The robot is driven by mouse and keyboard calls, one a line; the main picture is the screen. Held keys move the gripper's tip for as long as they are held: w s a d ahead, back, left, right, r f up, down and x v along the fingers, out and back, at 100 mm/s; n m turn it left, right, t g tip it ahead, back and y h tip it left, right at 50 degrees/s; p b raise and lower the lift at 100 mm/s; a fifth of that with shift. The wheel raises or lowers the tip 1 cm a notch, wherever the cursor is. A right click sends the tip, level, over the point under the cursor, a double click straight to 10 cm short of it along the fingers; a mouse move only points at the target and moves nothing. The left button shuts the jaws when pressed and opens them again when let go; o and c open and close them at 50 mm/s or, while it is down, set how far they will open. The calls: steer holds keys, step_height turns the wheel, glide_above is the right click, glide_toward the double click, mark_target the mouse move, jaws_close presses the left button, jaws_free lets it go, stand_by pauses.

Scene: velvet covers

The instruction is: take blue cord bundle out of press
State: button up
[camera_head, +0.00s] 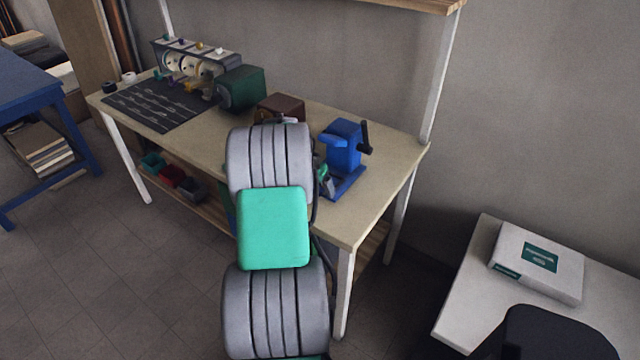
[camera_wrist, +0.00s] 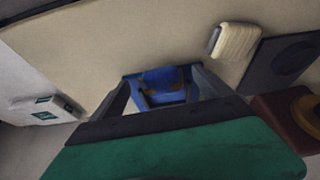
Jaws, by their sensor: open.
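The blue press (camera_head: 343,147) stands on the right part of the workbench, with a dark handle on its right side. In the wrist view a blue body with dark patches, which looks like the press (camera_wrist: 165,82), lies ahead between my fingers. I cannot pick out the blue cord bundle from the blue of the press. My gripper (camera_wrist: 162,73) is open, its dark fingers spread on either side of the blue body, with nothing seen gripped. In the head view my own arm hides most of my gripper.
The workbench (camera_head: 391,180) also holds a brown block (camera_head: 283,107), a green machine (camera_head: 240,88), a row of spools (camera_head: 190,64) and a dark mat (camera_head: 153,104). A white box (camera_head: 537,262) lies on a side table.

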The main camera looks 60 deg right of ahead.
steer(key=shift+d+f, duration=0.1)
steer(key=shift+f, duration=0.05)
steer(key=shift+c, duration=0.2)
steer(key=c, duration=1.5)
